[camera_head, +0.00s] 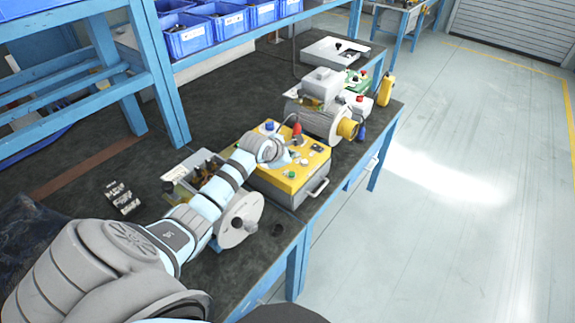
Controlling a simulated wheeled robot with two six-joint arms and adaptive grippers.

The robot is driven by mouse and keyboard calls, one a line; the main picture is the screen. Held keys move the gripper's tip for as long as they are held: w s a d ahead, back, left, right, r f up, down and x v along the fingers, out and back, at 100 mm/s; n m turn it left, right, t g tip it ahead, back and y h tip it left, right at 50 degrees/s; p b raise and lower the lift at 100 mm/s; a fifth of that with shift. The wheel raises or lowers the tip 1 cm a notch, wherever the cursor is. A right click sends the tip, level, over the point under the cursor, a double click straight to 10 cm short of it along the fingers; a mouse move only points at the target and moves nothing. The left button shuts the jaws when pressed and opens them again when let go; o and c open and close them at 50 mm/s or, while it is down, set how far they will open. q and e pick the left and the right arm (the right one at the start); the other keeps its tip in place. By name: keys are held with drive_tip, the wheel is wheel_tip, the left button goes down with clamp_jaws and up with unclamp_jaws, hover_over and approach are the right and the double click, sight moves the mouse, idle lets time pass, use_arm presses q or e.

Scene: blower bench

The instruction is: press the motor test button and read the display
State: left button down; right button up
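A grey box with a yellow top panel (313,165) stands on the dark bench; it carries several coloured buttons and knobs, including a green one (290,174) and a blue one (269,126). A red part (297,129) stands up at its back edge. Small dark patches on the panel's right are too small to read as a display. My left arm comes in from the lower left, and its wrist end is over the panel's left part. My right gripper is out of view.
A grey motor with a yellow end (347,128) stands behind the panel. Blue bins (187,41) line the shelf. The floor at right is clear.

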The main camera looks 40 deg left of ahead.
use_arm(q)
drive_tip(key=b, duration=0.4)
hover_over(294, 175)
drive_tip(key=w, duration=0.2)
wheel_tip(294, 175, down, 6)
drive_tip(key=shift+s+d+r, duration=0.1)
drive_tip(key=shift+s, duration=0.05)
drive_tip(key=shift+s+f, duration=0.15)
drive_tip(key=shift+f, duration=0.2)
drive_tip(key=shift+s+a+r, duration=0.1)
drive_tip(key=shift+s+r, duration=0.05)
drive_tip(key=shift+s, duration=0.45)
drive_tip(key=shift+s+a+r, duration=0.1)
drive_tip(key=shift+s, duration=0.5)
drive_tip(key=shift+w+f, duration=0.15)
drive_tip(key=shift+w, duration=0.15)
drive_tip(key=shift+w+f, duration=0.15)
drive_tip(key=shift+w, duration=0.15)
drive_tip(key=shift+s, duration=0.25)
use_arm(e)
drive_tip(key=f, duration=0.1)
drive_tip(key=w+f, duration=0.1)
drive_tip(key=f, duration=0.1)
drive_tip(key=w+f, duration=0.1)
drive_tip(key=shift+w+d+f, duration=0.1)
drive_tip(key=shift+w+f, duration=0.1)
use_arm(q)
drive_tip(key=shift+w, duration=0.1)
